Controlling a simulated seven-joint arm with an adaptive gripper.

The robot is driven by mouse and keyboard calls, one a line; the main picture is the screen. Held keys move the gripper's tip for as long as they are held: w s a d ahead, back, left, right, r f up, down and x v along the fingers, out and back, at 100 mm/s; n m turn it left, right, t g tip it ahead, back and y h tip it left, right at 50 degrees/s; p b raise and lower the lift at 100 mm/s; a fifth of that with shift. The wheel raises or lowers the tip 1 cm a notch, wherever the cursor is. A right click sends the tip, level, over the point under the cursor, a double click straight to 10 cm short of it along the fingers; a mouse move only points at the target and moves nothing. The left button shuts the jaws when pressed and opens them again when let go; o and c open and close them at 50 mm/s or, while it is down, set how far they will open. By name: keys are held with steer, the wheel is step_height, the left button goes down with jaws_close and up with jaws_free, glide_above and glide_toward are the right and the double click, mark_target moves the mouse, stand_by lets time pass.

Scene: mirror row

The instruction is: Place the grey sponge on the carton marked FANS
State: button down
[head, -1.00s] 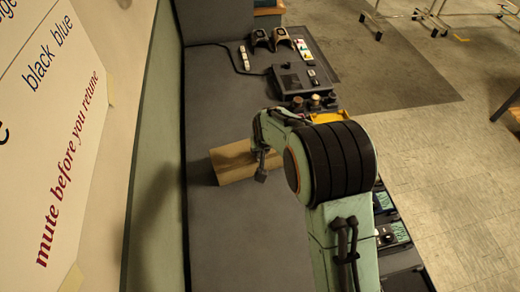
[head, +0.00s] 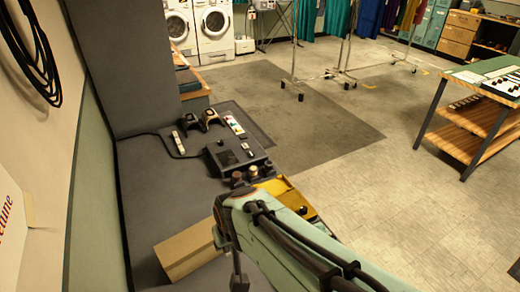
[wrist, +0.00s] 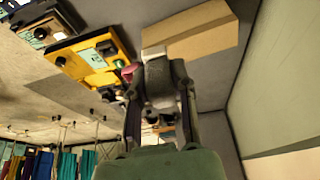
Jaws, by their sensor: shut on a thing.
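A plain brown carton (head: 188,250) lies on the grey counter (head: 150,205), low in the head view. It also shows at the top of the wrist view (wrist: 205,32); no marking is readable on it. My gripper (wrist: 162,82) is shut on a grey block, seemingly the grey sponge (wrist: 160,78), between its two fingers in the wrist view. In the head view my arm hides most of the gripper; a dark part of it (head: 239,280) shows just right of the carton. Whether the sponge touches the carton I cannot tell.
A yellow device (head: 290,200) stands beyond my arm, with a dark box with knobs (head: 238,152) behind it. Two dark stands (head: 202,120) and a white strip (head: 179,142) with a cable lie farther back. A wall bounds the counter on the left.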

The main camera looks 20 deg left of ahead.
steer(key=shift+w+a, duration=0.1)
steer(key=shift+w, duration=0.45)
steer(key=w+a+f, duration=0.4)
steer(key=w, duration=0.1)
steer(key=w+a+f, duration=0.4)
steer(key=a+f, duration=0.1)
steer(key=shift+w+f, duration=0.15)
steer(key=shift+w, duration=0.2)
steer(key=shift+w+a+f, duration=0.15)
steer(key=shift+f, duration=1.65)
steer(key=shift+f, duration=0.2)
steer(key=c, duration=0.9)
jaws_free()
steer(key=shift+c, duration=0.2)
